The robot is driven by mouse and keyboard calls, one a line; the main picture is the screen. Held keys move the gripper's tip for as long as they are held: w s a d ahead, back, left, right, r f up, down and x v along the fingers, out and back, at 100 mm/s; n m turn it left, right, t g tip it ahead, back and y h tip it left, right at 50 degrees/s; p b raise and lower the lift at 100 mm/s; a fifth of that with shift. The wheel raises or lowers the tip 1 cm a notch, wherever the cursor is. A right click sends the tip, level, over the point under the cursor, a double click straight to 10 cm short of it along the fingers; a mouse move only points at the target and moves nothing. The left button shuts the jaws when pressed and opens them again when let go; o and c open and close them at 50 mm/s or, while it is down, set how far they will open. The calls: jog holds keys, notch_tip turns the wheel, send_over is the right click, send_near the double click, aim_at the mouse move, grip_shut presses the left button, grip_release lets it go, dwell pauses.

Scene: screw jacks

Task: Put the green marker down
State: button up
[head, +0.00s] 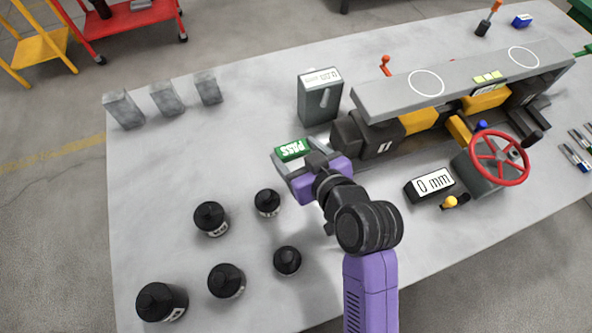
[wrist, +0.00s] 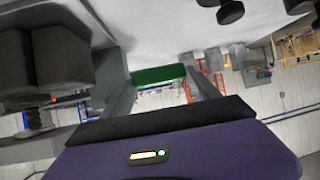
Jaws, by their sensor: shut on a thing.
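The green marker (head: 292,150) is a small green block with white "PASS" lettering on the face toward the head camera. My gripper (head: 292,156), purple with grey fingers, is shut on it, left of the screw jack's dark end block. In the wrist view the green marker (wrist: 158,75) sits across the tips of the two grey fingers. The grip contact is partly hidden, and I cannot tell how high the marker is above the table.
The screw jack (head: 400,110) with a red handwheel (head: 499,158) fills the right side. A grey box (head: 320,95) stands behind my gripper. Several black weights (head: 226,280) stand front left, and grey blocks (head: 165,98) back left. The table (head: 180,160) is clear between them.

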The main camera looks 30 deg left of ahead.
notch_tip(320, 180, down, 10)
jog(key=shift+r, duration=0.1)
dwell(0.4)
jog(key=shift+f, duration=0.2)
jog(key=o, duration=1.1)
